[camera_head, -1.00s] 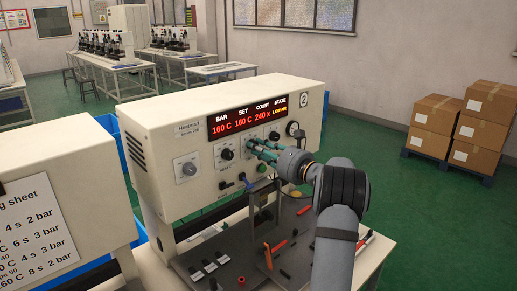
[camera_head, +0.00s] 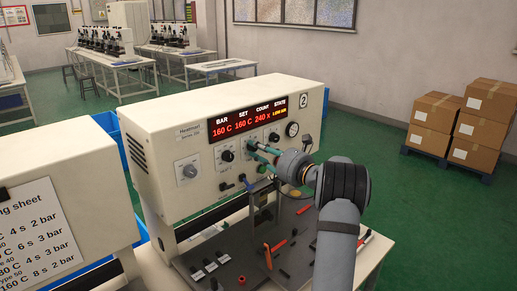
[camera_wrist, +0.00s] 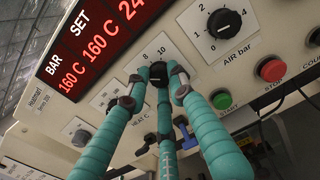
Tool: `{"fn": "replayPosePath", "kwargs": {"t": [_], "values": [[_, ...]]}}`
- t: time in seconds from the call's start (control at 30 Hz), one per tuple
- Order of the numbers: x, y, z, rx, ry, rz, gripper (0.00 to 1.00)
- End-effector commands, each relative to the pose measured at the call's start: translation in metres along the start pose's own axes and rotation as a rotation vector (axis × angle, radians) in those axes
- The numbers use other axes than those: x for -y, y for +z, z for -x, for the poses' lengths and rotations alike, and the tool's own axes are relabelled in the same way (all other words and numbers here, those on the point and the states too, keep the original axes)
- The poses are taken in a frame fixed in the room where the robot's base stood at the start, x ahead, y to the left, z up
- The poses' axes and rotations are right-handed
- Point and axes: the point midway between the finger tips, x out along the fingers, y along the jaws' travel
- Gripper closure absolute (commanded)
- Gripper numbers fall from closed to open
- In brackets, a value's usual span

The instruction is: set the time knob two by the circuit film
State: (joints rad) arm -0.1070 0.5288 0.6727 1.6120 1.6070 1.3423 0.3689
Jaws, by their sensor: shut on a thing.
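The machine marked 2 (camera_head: 150,128) has a row of dial knobs on its front. My gripper (camera_head: 251,150) has its teal fingers at the knob between the heat knob (camera_head: 227,156) and the air knob (camera_head: 274,137). In the wrist view my gripper (camera_wrist: 158,80) is shut on this dark time knob (camera_wrist: 158,71), fingers around it. Scale marks 8 and 10 show above it. Its pointer and most of its scale are hidden by the fingers. The partly cut-off setting sheet (camera_head: 40,225) lists seconds and bar values; I cannot tell which line is the circuit film.
Green start (camera_wrist: 222,99) and red stop (camera_wrist: 271,69) buttons lie right of the fingers. Tools, including an orange-handled one (camera_head: 268,257), lie on the bench below.

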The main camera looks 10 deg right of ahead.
Motion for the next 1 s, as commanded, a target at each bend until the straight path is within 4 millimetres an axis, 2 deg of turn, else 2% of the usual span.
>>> {"fn": "replayPosePath", "kwargs": {"t": [0.47, 0.5, 0.8, 1.0], "values": [[0.0006, -0.0044, 0.0009, -0.008, -0.001, -0.019, 1.00], [0.0005, -0.0045, 0.0009, -0.008, -0.001, -0.019, 0.76], [0.0003, -0.0024, 0.0005, -0.004, 0.000, -0.018, 0.59], [0.0001, -0.0014, 0.0002, -0.002, 0.000, -0.017, 0.59]]}}
